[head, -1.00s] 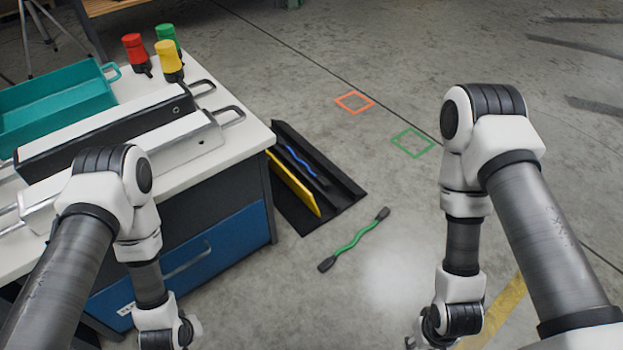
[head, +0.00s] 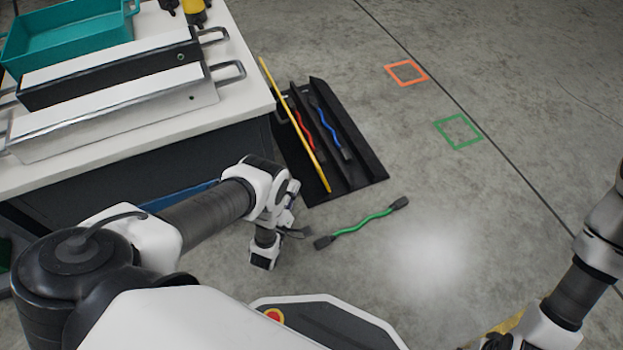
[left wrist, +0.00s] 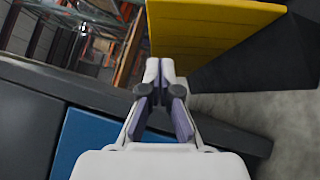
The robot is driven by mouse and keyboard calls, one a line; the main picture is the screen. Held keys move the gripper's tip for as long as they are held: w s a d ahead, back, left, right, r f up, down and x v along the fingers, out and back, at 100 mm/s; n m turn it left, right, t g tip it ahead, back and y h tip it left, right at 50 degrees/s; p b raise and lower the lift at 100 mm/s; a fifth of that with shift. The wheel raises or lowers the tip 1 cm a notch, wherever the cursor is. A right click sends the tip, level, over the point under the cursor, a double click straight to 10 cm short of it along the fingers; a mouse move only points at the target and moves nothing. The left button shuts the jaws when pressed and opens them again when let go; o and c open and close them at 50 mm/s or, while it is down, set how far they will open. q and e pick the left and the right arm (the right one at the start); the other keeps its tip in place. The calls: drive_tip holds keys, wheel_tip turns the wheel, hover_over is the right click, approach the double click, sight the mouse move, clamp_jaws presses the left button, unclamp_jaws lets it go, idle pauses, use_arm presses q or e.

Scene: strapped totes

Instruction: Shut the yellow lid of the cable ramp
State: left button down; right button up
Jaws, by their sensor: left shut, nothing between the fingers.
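The cable ramp (head: 355,178) is black and lies on the floor beside the workbench. Its yellow lid (head: 291,120) stands up, open, along the ramp's left side. A red cable (head: 306,127) and a blue cable (head: 330,127) lie in the ramp's channels. My left gripper (head: 293,189) is shut and empty, low beside the bench and near the lid's near end. In the left wrist view its closed fingertips (left wrist: 160,72) are just below the yellow lid (left wrist: 205,28); I cannot tell if they touch. My right gripper is out of view.
The white-topped workbench (head: 245,105) with long white-topped boxes (head: 110,115) and a teal tray (head: 70,40) stands at left. A green cable (head: 362,228) lies on the floor. Orange (head: 407,73) and green (head: 458,131) floor squares lie behind. The floor right of the ramp is free.

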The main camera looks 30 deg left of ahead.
use_arm(q)
drive_tip(key=w+d+r+b, duration=0.1)
drive_tip(key=w+d+b, duration=0.1)
drive_tip(key=w, duration=0.4)
drive_tip(key=shift+r+b, duration=0.3)
drive_tip(key=shift+b, duration=0.3)
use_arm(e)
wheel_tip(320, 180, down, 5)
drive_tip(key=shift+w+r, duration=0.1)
use_arm(q)
drive_tip(key=shift+d, duration=0.1)
